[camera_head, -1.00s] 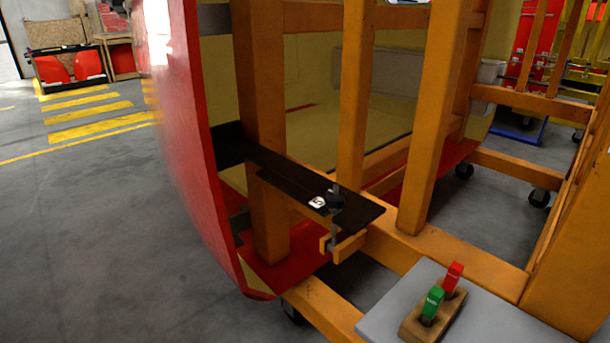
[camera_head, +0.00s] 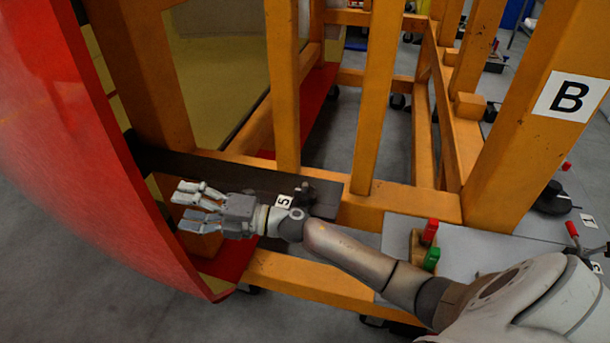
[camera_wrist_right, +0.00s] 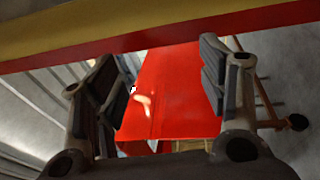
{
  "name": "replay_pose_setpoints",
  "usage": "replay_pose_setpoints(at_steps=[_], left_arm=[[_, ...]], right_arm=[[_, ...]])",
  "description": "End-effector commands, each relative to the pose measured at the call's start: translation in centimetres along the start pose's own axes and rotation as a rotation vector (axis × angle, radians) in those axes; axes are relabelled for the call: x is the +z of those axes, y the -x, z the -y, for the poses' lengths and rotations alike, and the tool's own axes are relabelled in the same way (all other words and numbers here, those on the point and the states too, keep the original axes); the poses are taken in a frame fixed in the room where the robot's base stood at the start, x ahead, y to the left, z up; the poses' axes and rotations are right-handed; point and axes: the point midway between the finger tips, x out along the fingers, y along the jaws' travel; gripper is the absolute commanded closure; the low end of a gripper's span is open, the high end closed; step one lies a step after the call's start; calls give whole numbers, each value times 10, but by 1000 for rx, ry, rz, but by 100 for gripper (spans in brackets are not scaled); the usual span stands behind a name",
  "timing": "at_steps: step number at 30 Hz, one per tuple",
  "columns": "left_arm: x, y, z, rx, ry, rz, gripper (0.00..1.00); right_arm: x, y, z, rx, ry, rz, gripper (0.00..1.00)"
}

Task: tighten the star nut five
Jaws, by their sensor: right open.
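The small dark star nut (camera_head: 305,191) sits on the dark metal bracket (camera_head: 235,176), beside a white tag (camera_head: 284,202) marked 5. Part of it is hidden behind my right wrist. My right gripper (camera_head: 187,206) reaches over the bracket from the right, its fingers pointing left toward the red nosecone panel (camera_head: 90,150). It is open and empty, and its fingers are to the left of the star nut. In the right wrist view the open gripper (camera_wrist_right: 157,75) has a red surface (camera_wrist_right: 165,95) beyond its fingers; no star nut shows there. My left gripper is out of view.
Orange frame posts (camera_head: 375,90) stand behind and right of the bracket, one bearing a B sign (camera_head: 570,96). A grey board (camera_head: 480,245) at the right carries red and green blocks (camera_head: 430,232) on a wooden base. Open grey floor (camera_head: 90,280) lies at lower left.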

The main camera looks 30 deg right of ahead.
Motion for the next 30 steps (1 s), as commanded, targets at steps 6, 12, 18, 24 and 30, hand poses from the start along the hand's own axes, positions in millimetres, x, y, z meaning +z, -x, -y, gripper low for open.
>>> replay_pose_setpoints(at_steps=[6, 12, 18, 24, 30], left_arm=[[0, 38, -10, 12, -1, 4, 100], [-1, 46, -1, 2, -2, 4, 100], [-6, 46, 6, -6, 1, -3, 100], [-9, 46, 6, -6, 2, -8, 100], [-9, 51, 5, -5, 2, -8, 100]], right_arm=[[-79, 1, -91, -157, 683, -577, 33], [-33, 65, -67, -582, 1050, -919, 33], [55, 150, -70, -1073, 1123, -1085, 33], [100, 207, -93, -1362, 1067, -1134, 33], [108, 222, -92, -1427, 1040, -1145, 33]])
